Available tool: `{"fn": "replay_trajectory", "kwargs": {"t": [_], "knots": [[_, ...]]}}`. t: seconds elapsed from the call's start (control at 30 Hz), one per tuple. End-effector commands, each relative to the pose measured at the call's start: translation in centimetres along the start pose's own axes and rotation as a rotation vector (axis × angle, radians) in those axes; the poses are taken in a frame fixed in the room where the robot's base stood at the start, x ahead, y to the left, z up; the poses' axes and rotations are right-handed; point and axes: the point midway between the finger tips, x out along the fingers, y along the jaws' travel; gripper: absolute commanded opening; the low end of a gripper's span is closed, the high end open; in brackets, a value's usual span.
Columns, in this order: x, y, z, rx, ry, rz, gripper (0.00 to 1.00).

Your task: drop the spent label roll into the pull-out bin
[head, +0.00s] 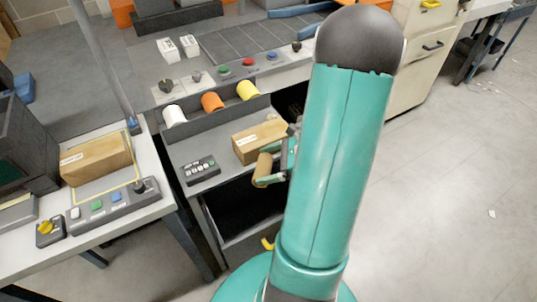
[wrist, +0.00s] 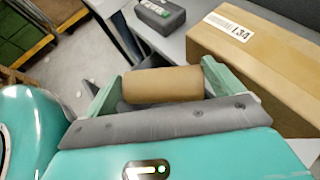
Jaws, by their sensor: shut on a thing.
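The spent label roll is a plain brown cylinder (head: 263,166), and it also shows in the wrist view (wrist: 160,84). My gripper (head: 271,173) is shut on it, with one green finger at each end of the roll in the wrist view (wrist: 160,88). The pull-out bin (head: 252,236) is a dark open drawer under the grey bench, with a yellow handle at its front. In the head view the roll appears above the bin's back right part, by the bench's front edge. My arm hides the bin's right side.
A cardboard box (head: 258,140) lies on the bench close behind my gripper. White, orange and yellow rolls (head: 212,102) stand in a rack behind. A second bench (head: 130,200) is at the left. Open floor (head: 450,200) is at the right.

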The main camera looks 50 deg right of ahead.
Motion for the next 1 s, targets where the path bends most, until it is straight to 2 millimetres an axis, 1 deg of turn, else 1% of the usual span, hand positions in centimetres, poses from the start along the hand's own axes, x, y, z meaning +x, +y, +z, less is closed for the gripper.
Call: {"fn": "replay_trajectory", "kwargs": {"t": [0.03,0.2,0.53,0.57,0.6,0.87,1.0], "knots": [[0.3,0.0,-0.6,0.004,0.0,0.0,0.7],[0.9,-0.2,-1.7,0.001,-0.001,-0.001,0.7],[1.0,-0.5,-2.1,0.0,0.0,-0.001,0.7],[1.0,-0.5,-2.1,0.0,0.0,-0.001,0.96],[1.0,-0.6,-2.1,0.0,0.0,-0.001,1.0],[0.8,-0.6,-2.1,0.0,0.0,-0.002,1.0],[-0.6,-0.6,-2.1,-0.002,0.001,-0.005,1.0]]}}
